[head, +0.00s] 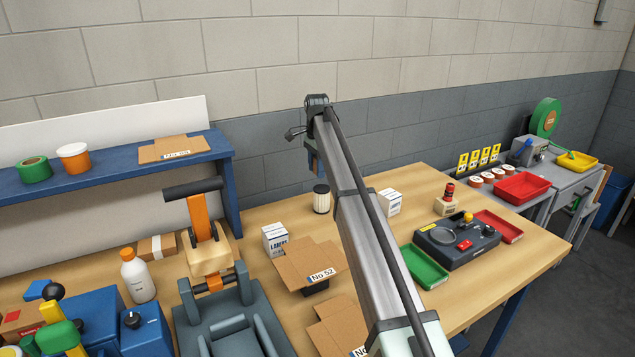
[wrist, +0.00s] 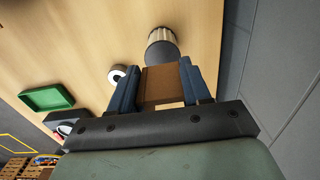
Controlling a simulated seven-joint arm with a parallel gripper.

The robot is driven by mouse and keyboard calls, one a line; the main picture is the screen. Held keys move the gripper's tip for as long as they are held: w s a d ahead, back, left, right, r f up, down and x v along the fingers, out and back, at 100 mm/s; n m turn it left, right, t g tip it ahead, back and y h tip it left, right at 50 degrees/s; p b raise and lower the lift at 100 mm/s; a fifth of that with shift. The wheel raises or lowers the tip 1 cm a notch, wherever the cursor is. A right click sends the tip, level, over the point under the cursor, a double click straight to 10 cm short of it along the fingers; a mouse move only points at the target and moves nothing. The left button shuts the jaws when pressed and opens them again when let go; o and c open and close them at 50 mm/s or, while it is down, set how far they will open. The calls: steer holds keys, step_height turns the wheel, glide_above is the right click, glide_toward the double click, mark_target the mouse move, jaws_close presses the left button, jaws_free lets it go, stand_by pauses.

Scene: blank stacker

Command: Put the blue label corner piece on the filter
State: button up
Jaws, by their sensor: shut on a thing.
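My gripper (wrist: 163,88) is shut on a brown piece (wrist: 163,84), seen between its two blue fingers in the wrist view. I take it for the corner piece; no blue label shows on it. The filter (head: 321,199) is a pale upright cylinder with a dark cap, standing on the bench left of my arm in the head view. It also shows in the wrist view (wrist: 161,48), just beyond the held piece; I cannot tell the gap between them. In the head view my arm mostly hides the gripper and the piece.
Cardboard pieces, one marked No 52 (head: 308,263), lie in front of the filter. Small white boxes (head: 275,239) (head: 389,202) stand on either side. A green tray (head: 425,266) and a dark device (head: 456,240) are at right. A clamp-like fixture (head: 222,308) stands at left.

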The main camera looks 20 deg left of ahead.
mark_target(317, 190)
steer(key=shift+f, duration=2.55)
steer(key=shift+f, duration=0.15)
steer(key=o, duration=1)
step_height(317, 190, up, 12)
steer(key=shift+r, duration=0.15)
